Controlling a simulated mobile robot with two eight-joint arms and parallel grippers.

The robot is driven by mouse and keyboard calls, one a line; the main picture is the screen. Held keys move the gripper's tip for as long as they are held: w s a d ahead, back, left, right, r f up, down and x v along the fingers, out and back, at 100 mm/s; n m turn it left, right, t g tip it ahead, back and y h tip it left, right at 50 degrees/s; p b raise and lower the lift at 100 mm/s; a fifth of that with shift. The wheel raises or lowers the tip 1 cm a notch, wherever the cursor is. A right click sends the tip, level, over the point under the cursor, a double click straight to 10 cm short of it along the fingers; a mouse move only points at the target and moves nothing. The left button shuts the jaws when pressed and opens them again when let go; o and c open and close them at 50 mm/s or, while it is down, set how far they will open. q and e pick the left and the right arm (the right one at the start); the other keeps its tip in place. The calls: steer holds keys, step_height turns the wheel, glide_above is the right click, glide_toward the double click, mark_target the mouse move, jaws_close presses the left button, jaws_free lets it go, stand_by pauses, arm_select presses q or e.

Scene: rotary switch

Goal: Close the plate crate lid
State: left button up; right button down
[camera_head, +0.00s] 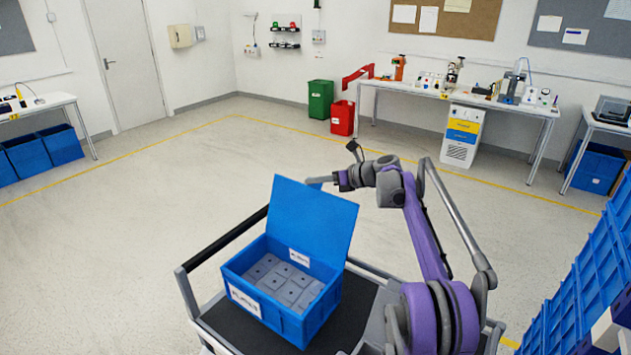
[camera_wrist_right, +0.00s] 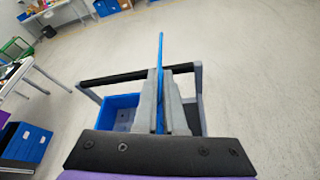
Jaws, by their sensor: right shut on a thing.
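The blue plate crate (camera_head: 298,325) stands on a cart, with several grey plates (camera_head: 278,281) inside it. Its blue lid (camera_head: 311,223) is raised and tilted up from the crate's far side, so the crate is open. My right gripper (camera_head: 318,182) is behind the lid's upper edge, partly hidden by it. In the right wrist view the lid shows edge-on as a thin blue strip (camera_wrist_right: 160,52) between the two grey fingers, and the gripper (camera_wrist_right: 164,72) is shut on it. My left gripper is not in view.
The cart's black deck (camera_head: 345,317) has a handle rail (camera_head: 228,240) along its left. Stacked blue crates (camera_head: 580,275) stand at the right. Open floor lies beyond the cart, with a green bin (camera_head: 320,99) and a workbench (camera_head: 455,98) at the far wall.

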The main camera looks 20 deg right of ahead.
steer(key=shift+a, duration=0.1)
